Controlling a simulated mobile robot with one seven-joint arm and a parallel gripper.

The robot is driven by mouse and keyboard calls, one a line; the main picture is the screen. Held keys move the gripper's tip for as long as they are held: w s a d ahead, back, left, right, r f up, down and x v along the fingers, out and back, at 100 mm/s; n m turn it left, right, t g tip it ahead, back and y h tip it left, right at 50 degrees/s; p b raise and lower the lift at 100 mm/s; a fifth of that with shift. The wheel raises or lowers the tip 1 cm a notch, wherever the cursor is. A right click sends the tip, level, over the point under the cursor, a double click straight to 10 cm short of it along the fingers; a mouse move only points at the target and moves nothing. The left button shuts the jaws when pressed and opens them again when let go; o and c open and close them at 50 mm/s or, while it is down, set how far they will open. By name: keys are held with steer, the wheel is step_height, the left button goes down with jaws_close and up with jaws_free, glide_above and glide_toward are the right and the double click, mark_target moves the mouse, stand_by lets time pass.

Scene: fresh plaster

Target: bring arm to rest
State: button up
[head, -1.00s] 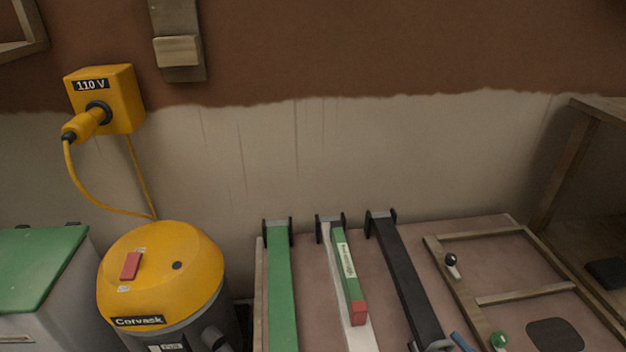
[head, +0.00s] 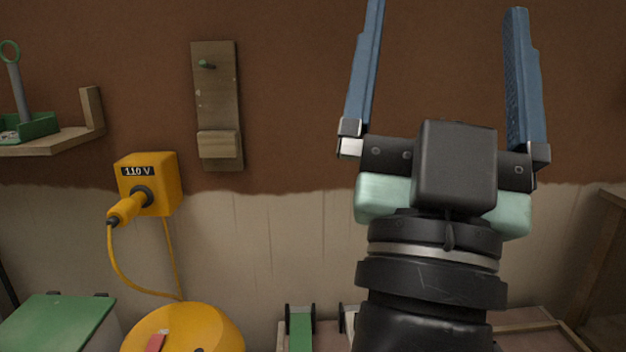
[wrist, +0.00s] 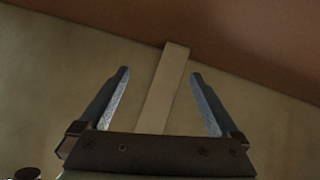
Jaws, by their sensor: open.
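My gripper (head: 441,75) is raised at the right of the head view, in front of the brown upper wall. Its two blue fingers point up and stand wide apart with nothing between them. My dark wrist and forearm hide part of the wall and bench below. In the wrist view my gripper (wrist: 160,98) is also open and empty. A pale wooden strip (wrist: 165,85) lies beyond the fingers there; I cannot tell its distance.
A yellow 110 V box (head: 165,180) with a plug and cable is on the wall. A wooden bracket (head: 214,85) hangs beside it. A shelf (head: 70,140) carries a green caddy (head: 35,126) at left. A yellow-topped vacuum (head: 205,325) and a green lid (head: 60,325) stand below.

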steer(key=s+a+r+n+y, duration=0.25)
steer(key=a+n+y, duration=0.25)
steer(key=a+y, duration=0.45)
step_height(320, 180, up, 37)
steer(key=d+p, duration=0.1)
steer(key=p, duration=3.7)
steer(key=shift+r+h, duration=0.15)
steer(key=shift+h, duration=0.2)
steer(key=shift+o, duration=0.2)
steer(key=shift+s+d, duration=0.1)
